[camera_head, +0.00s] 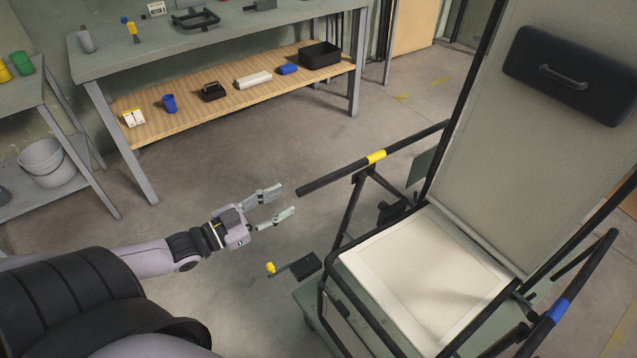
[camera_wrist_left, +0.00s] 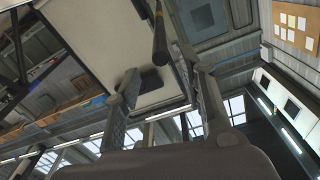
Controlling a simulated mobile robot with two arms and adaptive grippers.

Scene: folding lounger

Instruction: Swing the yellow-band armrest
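The yellow-band armrest (camera_head: 376,157) is a black bar with a yellow band, on the lounger's left side in the head view. It slants down to a free end near my left gripper. My left gripper (camera_head: 284,201) is open and empty, its two fingers pointing at that end, with a small gap between in the head view. In the left wrist view, the black bar's end (camera_wrist_left: 160,45) shows between the spread fingers (camera_wrist_left: 168,88); its depth is hard to tell. The folding lounger (camera_head: 425,275) has a pale seat and a raised backrest. My right gripper is not in view.
A blue-band armrest (camera_head: 558,310) is on the lounger's other side. A small yellow-knobbed lever (camera_head: 271,267) sticks out low at the lounger's near left. A workbench (camera_head: 150,55) with a wooden lower shelf stands behind. The floor between bench and lounger is clear.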

